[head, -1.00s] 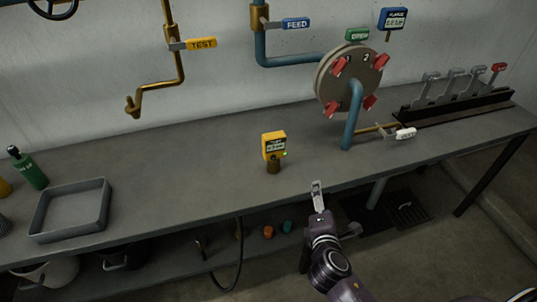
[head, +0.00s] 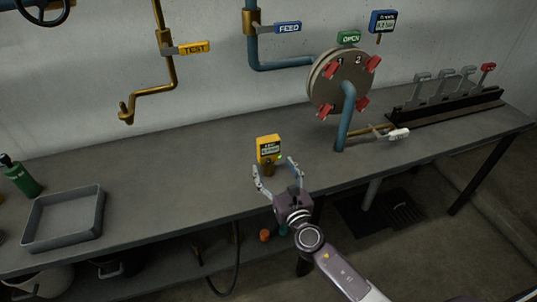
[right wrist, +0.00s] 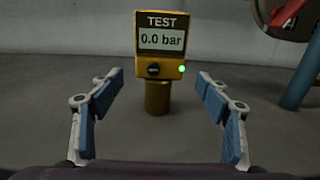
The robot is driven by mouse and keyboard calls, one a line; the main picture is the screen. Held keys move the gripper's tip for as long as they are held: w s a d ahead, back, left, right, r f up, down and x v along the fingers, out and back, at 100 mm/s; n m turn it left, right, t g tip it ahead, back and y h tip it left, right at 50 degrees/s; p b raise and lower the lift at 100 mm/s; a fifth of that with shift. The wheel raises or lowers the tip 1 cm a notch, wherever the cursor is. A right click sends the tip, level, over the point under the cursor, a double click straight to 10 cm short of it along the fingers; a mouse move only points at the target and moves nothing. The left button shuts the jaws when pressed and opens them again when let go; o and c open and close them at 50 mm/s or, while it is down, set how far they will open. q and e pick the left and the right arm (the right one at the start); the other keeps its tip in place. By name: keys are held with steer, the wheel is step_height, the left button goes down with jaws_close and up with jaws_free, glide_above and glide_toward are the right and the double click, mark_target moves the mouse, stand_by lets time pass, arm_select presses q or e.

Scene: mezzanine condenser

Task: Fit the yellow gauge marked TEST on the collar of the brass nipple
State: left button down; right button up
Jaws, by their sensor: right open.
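The yellow gauge (head: 269,148) stands upright on the bench near its front edge. In the right wrist view the gauge (right wrist: 160,50) reads TEST and 0.0 bar, with a green light and a brass-coloured stem below. My right gripper (head: 277,173) is open just in front of it; in the right wrist view its blue-padded fingers (right wrist: 160,98) are spread to either side of the stem, not touching it. My left gripper is not in view.
A grey tray (head: 65,217) and a green bottle (head: 20,177) are at the left. A round flange with red clamps (head: 338,82) on a blue pipe (head: 345,125) stands right of the gauge. A white-handled valve (head: 398,134) is beyond it. The middle of the bench (head: 170,165) is clear.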

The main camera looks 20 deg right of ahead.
mark_target(270, 162)
steer(key=w, duration=0.5)
steer(key=shift+a+f, duration=0.1)
steer(key=shift+f, duration=0.05)
steer(key=c, duration=1.6)
